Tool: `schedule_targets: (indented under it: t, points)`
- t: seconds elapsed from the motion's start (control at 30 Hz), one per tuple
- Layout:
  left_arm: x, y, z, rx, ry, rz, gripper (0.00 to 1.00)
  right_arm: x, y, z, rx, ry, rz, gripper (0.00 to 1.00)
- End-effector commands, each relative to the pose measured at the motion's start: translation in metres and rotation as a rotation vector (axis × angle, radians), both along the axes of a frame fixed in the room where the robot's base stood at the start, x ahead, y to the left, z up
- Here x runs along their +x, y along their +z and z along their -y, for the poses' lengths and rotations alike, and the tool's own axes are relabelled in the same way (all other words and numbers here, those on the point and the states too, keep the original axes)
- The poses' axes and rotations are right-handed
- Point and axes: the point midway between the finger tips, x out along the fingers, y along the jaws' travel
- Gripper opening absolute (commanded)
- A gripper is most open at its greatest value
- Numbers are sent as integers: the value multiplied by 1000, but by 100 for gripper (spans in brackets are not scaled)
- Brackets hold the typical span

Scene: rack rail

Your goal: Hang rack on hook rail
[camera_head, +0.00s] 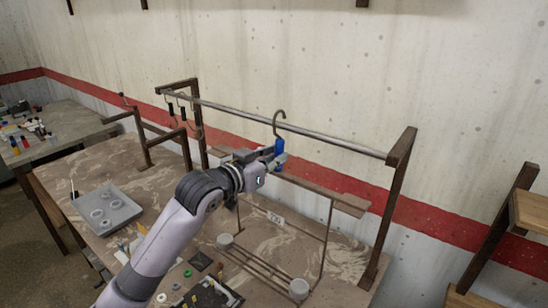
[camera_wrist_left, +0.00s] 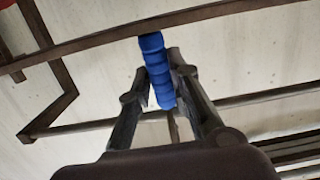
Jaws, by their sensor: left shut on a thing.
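The rack is a brown wooden bar (camera_head: 320,195) with thin rods running down to a lower wire shelf (camera_head: 262,262). Its blue grip (camera_head: 279,149) sits under a dark open hook (camera_head: 279,116). My left gripper (camera_head: 264,160) is shut on the blue grip, which also shows between the fingers in the left wrist view (camera_wrist_left: 157,68). The hook rail (camera_head: 335,141) is a metal bar on a dark frame. The hook's curve shows above the rail line and its shank crosses it. I cannot tell whether the hook is around the rail. My right gripper is not in view.
A grey tray (camera_head: 106,211) with rings lies on the table at left. Wooden shelves (camera_head: 530,212) stand at right. The wall is close behind the rail.

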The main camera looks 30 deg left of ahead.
Motion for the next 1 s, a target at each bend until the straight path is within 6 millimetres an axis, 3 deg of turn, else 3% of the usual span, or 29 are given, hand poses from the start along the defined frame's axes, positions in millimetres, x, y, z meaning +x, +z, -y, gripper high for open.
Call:
schedule_targets:
  t: [0.6,1.0]
  points:
    - [19,3,2,0,0,6,0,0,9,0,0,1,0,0]
    - [20,2,2,0,0,5,0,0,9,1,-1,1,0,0]
